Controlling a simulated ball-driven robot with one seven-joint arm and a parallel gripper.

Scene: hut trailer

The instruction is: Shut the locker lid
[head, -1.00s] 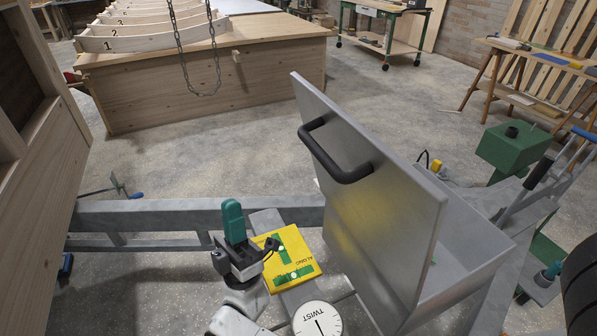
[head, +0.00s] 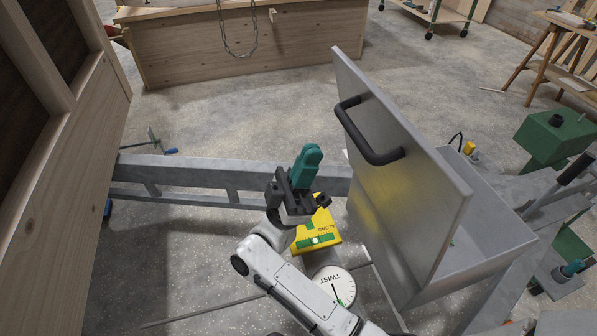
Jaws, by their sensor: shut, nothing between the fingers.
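The grey metal locker lid (head: 415,200) stands raised and steeply tilted on the locker, with a black bar handle (head: 367,140) on its face toward me. The grey locker box (head: 505,225) shows open behind the lid; most of its inside is hidden by the lid. My gripper (head: 312,152) has teal fingers, which are shut with nothing between them. It points up, to the left of the lid and apart from it, a little lower in the picture than the handle.
A grey trailer frame rail (head: 225,180) runs behind my arm. A yellow block (head: 318,232) and a round white "TWIST" dial (head: 333,288) lie below my gripper. A wooden hut wall (head: 60,170) stands at left. A green box (head: 552,135) is at right.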

